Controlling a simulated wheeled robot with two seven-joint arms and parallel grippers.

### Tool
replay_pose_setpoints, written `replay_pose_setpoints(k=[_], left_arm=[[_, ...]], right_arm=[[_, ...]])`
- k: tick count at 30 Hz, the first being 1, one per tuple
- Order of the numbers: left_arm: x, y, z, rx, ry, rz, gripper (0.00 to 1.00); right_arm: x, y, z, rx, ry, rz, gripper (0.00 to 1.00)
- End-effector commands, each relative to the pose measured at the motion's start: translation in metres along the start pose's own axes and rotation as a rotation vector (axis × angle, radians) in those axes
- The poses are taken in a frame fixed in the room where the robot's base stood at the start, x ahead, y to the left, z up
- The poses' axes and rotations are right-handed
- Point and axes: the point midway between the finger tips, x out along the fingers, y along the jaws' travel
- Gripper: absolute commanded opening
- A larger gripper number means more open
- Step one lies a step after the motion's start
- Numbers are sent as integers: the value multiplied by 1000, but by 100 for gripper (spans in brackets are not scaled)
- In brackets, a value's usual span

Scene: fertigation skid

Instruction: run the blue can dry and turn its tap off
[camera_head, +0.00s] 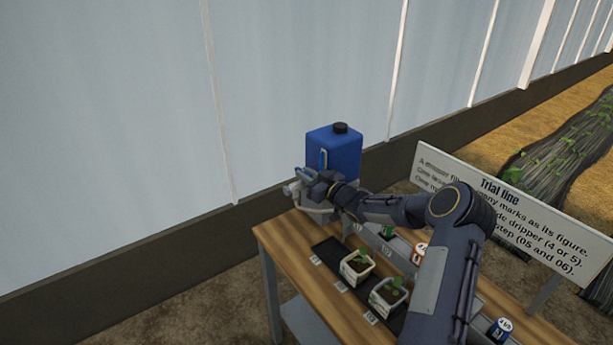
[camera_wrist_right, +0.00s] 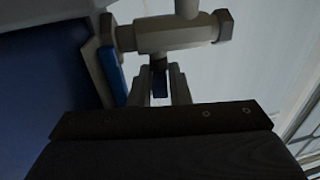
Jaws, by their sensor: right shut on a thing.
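The blue can (camera_head: 345,150) with a black cap stands at the back end of the bench against the wall. It also fills the left of the right wrist view (camera_wrist_right: 45,75). A pale strip with blue in it (camera_head: 323,159) runs up its front. The pale tap (camera_wrist_right: 165,38) sits on pipework beside the can. My right gripper (camera_head: 307,178) is at the tap, and in the wrist view its fingers (camera_wrist_right: 161,88) are shut on the dark blue tap handle (camera_wrist_right: 159,72). The handle's exact angle and any flow are hidden. My left gripper is out of view.
The wooden bench (camera_head: 283,240) holds a dark tray with seedling pots (camera_head: 357,268) (camera_head: 388,296) and small labelled cans (camera_head: 500,330). A "Trial line" sign (camera_head: 510,205) stands behind it. My right arm crosses above the bench and hides part of it.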

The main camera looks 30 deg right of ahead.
Motion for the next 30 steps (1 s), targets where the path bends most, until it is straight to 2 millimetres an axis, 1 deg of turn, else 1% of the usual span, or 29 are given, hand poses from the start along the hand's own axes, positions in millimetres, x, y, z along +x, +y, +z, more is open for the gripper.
replay_pose_setpoints(k=[5, 6, 9, 10, 20, 29, 30], left_arm=[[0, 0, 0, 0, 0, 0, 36], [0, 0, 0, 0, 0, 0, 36], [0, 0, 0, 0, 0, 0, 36], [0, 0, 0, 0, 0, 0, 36], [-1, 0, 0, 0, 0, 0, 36], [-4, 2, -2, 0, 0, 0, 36], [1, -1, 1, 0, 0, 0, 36]], right_arm=[[0, 0, -2, -1, 2, 0, 0], [0, 0, -2, -1, 2, 1, 20], [0, 0, -1, -1, 2, 1, 33], [0, 0, -1, -1, 1, 1, 35], [0, -1, -1, 1, 3, 17, 35], [0, -4, 0, 3, -4, 146, 35], [-12, -2, 2, -3, -3, 146, 35]])
